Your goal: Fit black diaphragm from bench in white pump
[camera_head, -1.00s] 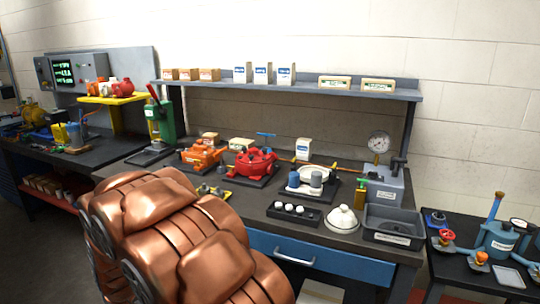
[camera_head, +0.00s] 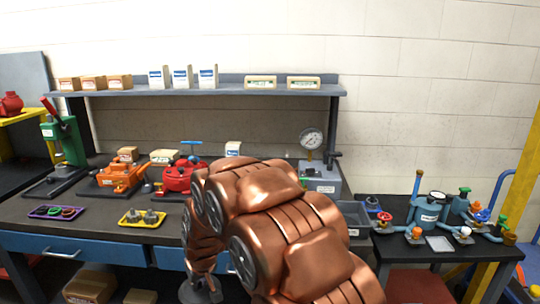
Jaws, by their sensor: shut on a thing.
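The end of my copper arm reaches down in front of the bench. The dark grey part of my gripper (camera_head: 200,290) shows at the bottom edge, below the drawer fronts. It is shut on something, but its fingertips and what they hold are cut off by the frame. The white pump is hidden behind my arm. A purple tray (camera_head: 32,214) with several small dark, red and green ring-like parts lies at the bench's front left. I cannot make out a black diaphragm for certain.
The bench (camera_head: 100,232) holds a yellow tray (camera_head: 142,225) with grey parts, an orange pump (camera_head: 122,175), a red pump (camera_head: 178,178) and a gauge unit (camera_head: 318,176). A side table (camera_head: 405,245) at right carries valves and a teal vessel (camera_head: 428,212). A shelf (camera_head: 230,92) spans the back.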

